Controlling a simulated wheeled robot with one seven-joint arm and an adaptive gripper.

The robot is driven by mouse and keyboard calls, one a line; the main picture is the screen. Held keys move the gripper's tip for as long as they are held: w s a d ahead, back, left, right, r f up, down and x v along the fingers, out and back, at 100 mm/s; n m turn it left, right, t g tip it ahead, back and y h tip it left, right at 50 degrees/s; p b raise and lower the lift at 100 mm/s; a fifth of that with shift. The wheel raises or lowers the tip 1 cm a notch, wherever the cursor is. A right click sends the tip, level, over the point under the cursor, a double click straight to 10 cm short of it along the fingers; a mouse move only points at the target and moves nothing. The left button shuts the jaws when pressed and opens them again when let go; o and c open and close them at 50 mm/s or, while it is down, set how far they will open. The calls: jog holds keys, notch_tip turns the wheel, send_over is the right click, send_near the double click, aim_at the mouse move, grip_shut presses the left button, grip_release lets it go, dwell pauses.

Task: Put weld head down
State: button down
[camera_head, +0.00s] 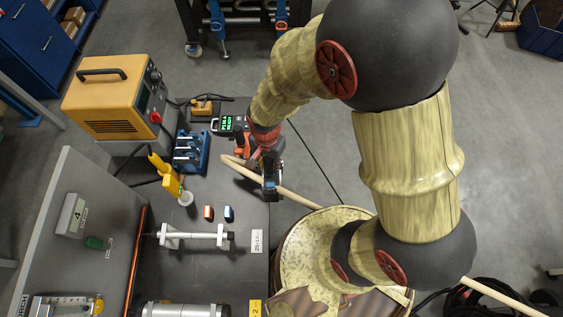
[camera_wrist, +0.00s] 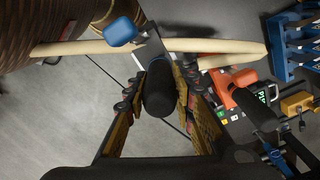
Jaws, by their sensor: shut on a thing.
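My gripper (camera_head: 268,172) is over the right edge of the grey bench, just right of the green display. In the wrist view, the fingers of my gripper (camera_wrist: 158,98) are closed around a black cylindrical grip (camera_wrist: 160,90). I take this grip to be part of the weld head, with a grey plate and blue block (camera_wrist: 121,31) at its far end. The weld head's lower part (camera_head: 270,187) shows dark and blue in the head view. A pale bent tube (camera_head: 292,194) passes close to it; I cannot tell whether they touch.
An orange-and-black tool (camera_wrist: 238,90) with a green display (camera_head: 228,124) is close to my gripper. A blue rack (camera_head: 204,153), a yellow tool (camera_head: 166,173) and a pale tube fixture (camera_head: 196,236) stand on the bench. An orange power unit (camera_head: 106,100) is at back left.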

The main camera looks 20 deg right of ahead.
jog(key=w+a+f+p, duration=0.1)
jog(key=w+a, duration=0.1)
jog(key=a, duration=0.3)
jog(key=w+a+f+p, duration=0.1)
jog(key=w+a+f, duration=0.1)
jog(key=a, duration=0.4)
jog(key=shift+a+f, duration=0.15)
jog(key=shift+f, duration=0.05)
jog(key=c, duration=1.5)
grip_release()
jog(key=shift+s+f, duration=0.1)
jog(key=shift+f, duration=0.05)
